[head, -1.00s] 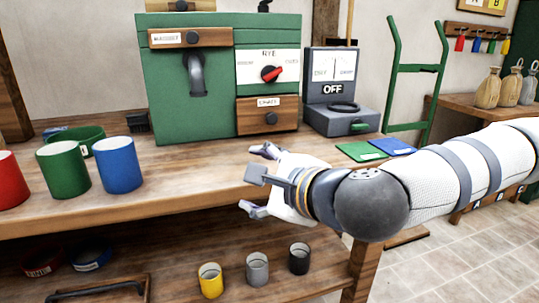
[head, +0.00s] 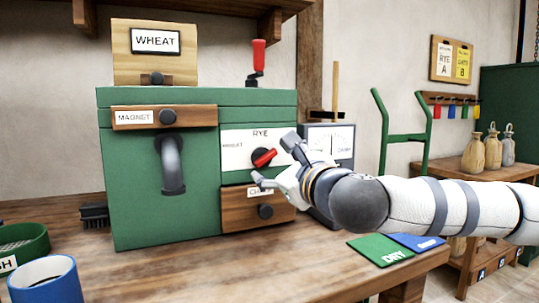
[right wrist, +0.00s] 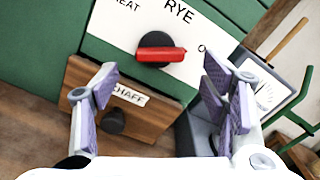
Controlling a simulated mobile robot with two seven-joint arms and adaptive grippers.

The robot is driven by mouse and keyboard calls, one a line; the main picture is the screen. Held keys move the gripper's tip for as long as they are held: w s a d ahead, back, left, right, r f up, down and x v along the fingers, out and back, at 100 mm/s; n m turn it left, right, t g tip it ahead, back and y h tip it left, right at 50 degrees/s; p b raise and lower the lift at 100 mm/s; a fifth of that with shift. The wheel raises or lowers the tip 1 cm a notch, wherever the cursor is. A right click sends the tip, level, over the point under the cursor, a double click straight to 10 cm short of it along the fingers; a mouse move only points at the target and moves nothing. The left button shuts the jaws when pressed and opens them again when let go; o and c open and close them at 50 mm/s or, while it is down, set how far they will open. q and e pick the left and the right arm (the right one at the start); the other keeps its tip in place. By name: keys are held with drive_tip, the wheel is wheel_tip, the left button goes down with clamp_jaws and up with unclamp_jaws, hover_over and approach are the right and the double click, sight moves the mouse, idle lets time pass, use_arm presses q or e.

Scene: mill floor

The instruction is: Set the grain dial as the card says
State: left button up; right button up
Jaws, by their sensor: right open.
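The grain dial (head: 262,157) is a black round knob with a red bar handle on the green machine's white plate. The plate reads WHEAT at left and RYE on top; the right label is mostly hidden in the head view. A card reading WHEAT (head: 156,41) stands on a wooden board on the machine. My right gripper (head: 276,160) is open and empty in front of the dial. In the right wrist view its fingers (right wrist: 160,88) are spread, with the dial ahead between them.
A CHAFF drawer (right wrist: 120,115) sits just below the dial. A grey box with a meter (head: 330,143) stands close on the right. A crank with a red grip (head: 258,62) is above. Green and blue cards (head: 381,251) lie on the bench.

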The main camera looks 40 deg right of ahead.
sight(268, 159)
drive_tip(key=x, duration=0.4)
drive_tip(key=shift+w, duration=0.2)
drive_tip(key=c, duration=1.1)
use_arm(q)
drive_tip(key=shift+f, duration=0.2)
use_arm(e)
drive_tip(key=shift+c, duration=0.2)
use_arm(q)
drive_tip(key=shift+r, duration=0.1)
